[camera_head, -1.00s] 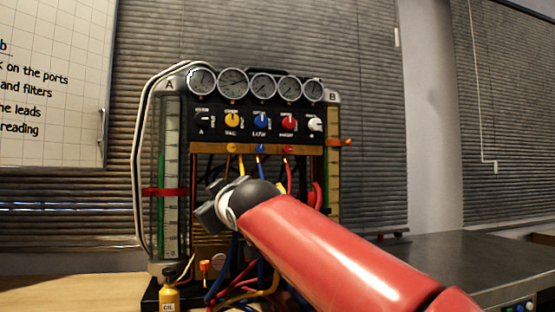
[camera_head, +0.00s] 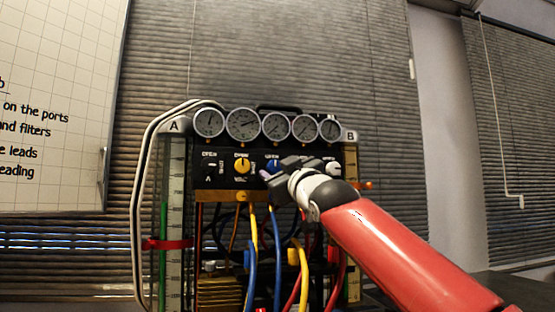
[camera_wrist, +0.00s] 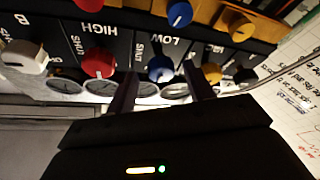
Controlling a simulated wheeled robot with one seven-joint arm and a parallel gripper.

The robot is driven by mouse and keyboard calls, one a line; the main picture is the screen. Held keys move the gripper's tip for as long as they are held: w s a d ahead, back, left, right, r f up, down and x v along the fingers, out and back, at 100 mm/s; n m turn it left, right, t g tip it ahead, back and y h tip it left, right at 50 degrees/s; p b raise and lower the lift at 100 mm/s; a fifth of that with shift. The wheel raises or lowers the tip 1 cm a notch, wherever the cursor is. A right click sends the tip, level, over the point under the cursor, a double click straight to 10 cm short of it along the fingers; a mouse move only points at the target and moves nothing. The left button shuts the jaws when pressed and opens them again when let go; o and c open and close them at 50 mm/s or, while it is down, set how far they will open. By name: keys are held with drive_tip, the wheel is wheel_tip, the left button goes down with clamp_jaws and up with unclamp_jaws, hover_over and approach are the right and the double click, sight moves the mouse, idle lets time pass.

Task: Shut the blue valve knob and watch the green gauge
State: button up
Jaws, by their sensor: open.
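The blue valve knob (camera_wrist: 160,68) is on the black panel, between the yellow and red knobs. In the wrist view it lies between the tips of my gripper (camera_wrist: 161,74), with a finger on each side. Its pointer setting is not clear. No dial shows a clear green face. A green column (camera_head: 163,245) stands in the left tube marked A.
A row of several round dials (camera_head: 243,124) runs above the panel. The yellow knob (camera_wrist: 211,73) and red knob (camera_wrist: 98,63) sit close beside my fingers. A white knob (camera_wrist: 25,57) is farther along. Coloured hoses (camera_head: 277,260) hang below the brass strip.

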drive_tip(key=shift+w+a+r, duration=0.2)
drive_tip(key=shift+w+a, duration=0.2)
drive_tip(key=shift+w, duration=0.2)
drive_tip(key=c, duration=1)
drive_tip(key=shift+o, duration=0.2)
